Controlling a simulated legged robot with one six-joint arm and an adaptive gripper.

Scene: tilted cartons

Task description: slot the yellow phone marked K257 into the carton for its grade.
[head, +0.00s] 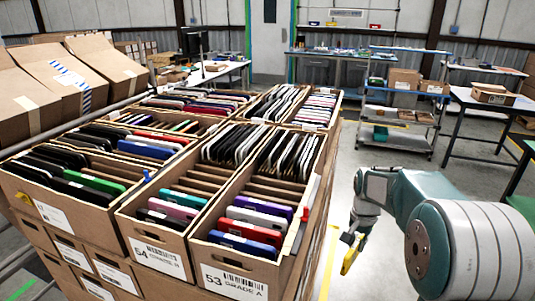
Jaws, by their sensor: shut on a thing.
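The yellow phone (350,258) is in my gripper (352,238), tilted, to the right of the cartons and clear of them. The gripper is shut on its upper part; its mark cannot be read from here. The front right carton (236,285) is labelled 53, Grade A, and holds purple, white, red and blue phones in front with dark ones behind. The carton (155,262) to its left is labelled 54; its grade text is hard to read.
More filled cartons (200,100) stand behind in the same block. Closed boxes (60,75) lie at the far left. A shelf trolley (400,110) and a table (490,98) stand at the back right. Open floor lies between cartons and trolley.

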